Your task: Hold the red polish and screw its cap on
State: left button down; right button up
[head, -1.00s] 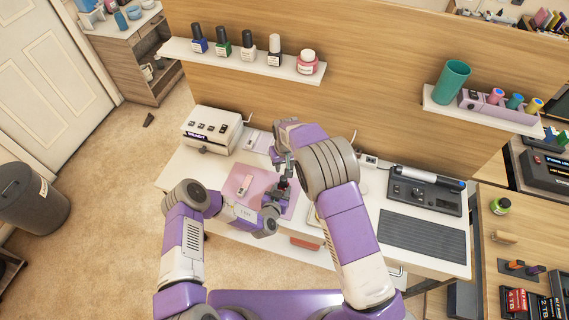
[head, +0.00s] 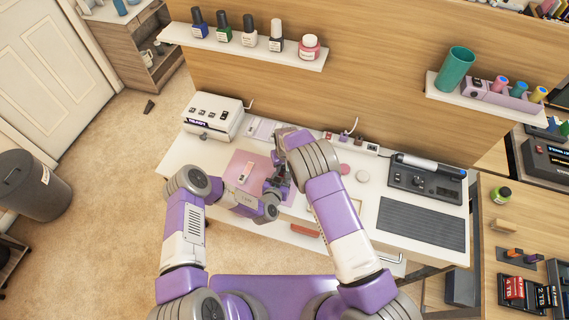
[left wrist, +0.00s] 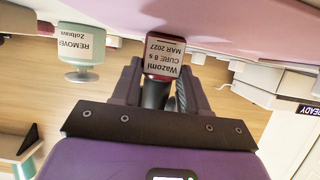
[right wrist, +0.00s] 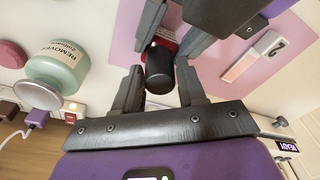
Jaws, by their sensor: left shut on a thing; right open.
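The red polish bottle (left wrist: 164,58), with a white label, is between the fingers of my left gripper (left wrist: 155,92), which is shut on it. It also shows as a red patch in the right wrist view (right wrist: 163,48), behind the black cap. The black cap (right wrist: 160,70) is in line with the bottle's neck end; I cannot tell whether it is seated or loose. My right gripper (right wrist: 160,88) is open, with its fingers on either side of the cap. In the head view both grippers meet over the pink mat (head: 243,160), and the bottle is mostly hidden.
A green remover jar (right wrist: 55,70) stands close beside the grippers. A pink and white card (head: 245,172) lies on the mat. A white box (head: 212,117) stands at the back left, a black device (head: 428,182) to the right. Several polishes stand on the shelf above.

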grip_shut()
jog(key=shift+o, duration=1.9)
grip_release()
notch_tip(320, 180, up, 12)
jog(key=s, duration=0.1)
jog(key=shift+s+d, duration=0.2)
jog(key=shift+d, duration=0.1)
pick_arm(q)
jog(key=c, duration=0.5)
grip_release()
